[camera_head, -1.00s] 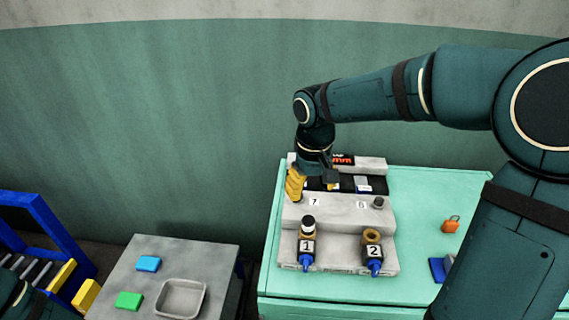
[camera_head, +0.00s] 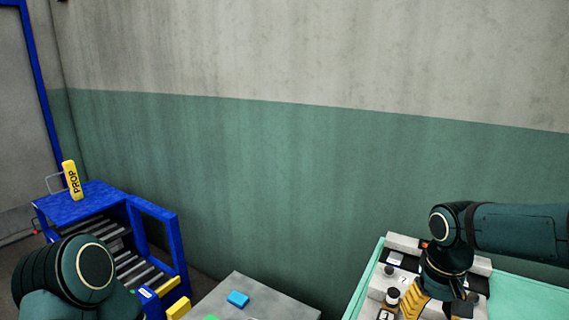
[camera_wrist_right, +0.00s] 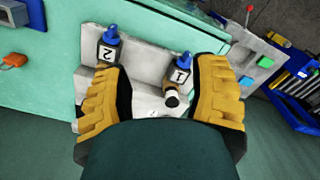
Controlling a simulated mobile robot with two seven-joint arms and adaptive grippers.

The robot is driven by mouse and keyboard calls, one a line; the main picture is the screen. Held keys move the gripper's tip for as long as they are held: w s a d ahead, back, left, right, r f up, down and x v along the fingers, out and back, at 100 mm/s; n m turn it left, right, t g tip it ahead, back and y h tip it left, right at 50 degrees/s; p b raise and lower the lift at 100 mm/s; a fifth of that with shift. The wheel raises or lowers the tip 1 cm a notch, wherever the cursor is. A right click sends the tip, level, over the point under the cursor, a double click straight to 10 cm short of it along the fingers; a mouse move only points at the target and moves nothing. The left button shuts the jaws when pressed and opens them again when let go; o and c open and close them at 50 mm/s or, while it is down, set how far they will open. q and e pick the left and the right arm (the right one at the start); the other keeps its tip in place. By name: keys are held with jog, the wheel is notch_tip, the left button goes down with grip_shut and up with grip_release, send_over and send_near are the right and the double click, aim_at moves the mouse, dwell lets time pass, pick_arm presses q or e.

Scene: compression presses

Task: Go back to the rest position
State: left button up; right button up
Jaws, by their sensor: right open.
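My right gripper (camera_wrist_right: 160,100) is open and empty in the right wrist view, its two yellow ribbed fingers spread above the grey press unit (camera_wrist_right: 150,68). Between and beyond the fingers are the press stations labelled 1 (camera_wrist_right: 181,73) and 2 (camera_wrist_right: 106,50), each with a blue tip. In the head view the right gripper (camera_head: 428,305) points down over the press unit (camera_head: 405,242) at the lower right, and its fingertips are partly cut off by the frame edge. My left arm shows at the lower left of the head view; its gripper is out of view.
A green-topped bench (camera_head: 365,278) carries the press unit. A grey table (camera_head: 262,296) with a blue block (camera_head: 238,299) stands left of it. A blue roller frame (camera_head: 160,232) with a yellow PROP piece (camera_head: 72,180) on top is at the left. The wall behind is bare.

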jog(key=w+a+f+y, duration=0.1)
jog(key=a+f, duration=0.3)
jog(key=f, duration=0.3)
jog(key=a+f+y, duration=0.1)
jog(key=a+f, duration=0.3)
jog(key=f, duration=0.3)
jog(key=s+a+f, duration=0.3)
jog(key=f, duration=0.3)
jog(key=s+a+f+m+t+y, duration=0.1)
jog(key=s+a+f, duration=0.2)
jog(key=f, duration=0.3)
jog(key=s+a+f, duration=0.3)
jog(key=s+f, duration=0.1)
jog(key=f, duration=0.2)
jog(key=shift+s+a+t+y, duration=0.2)
jog(key=shift+s+t+y, duration=0.2)
jog(key=shift+m, duration=0.3)
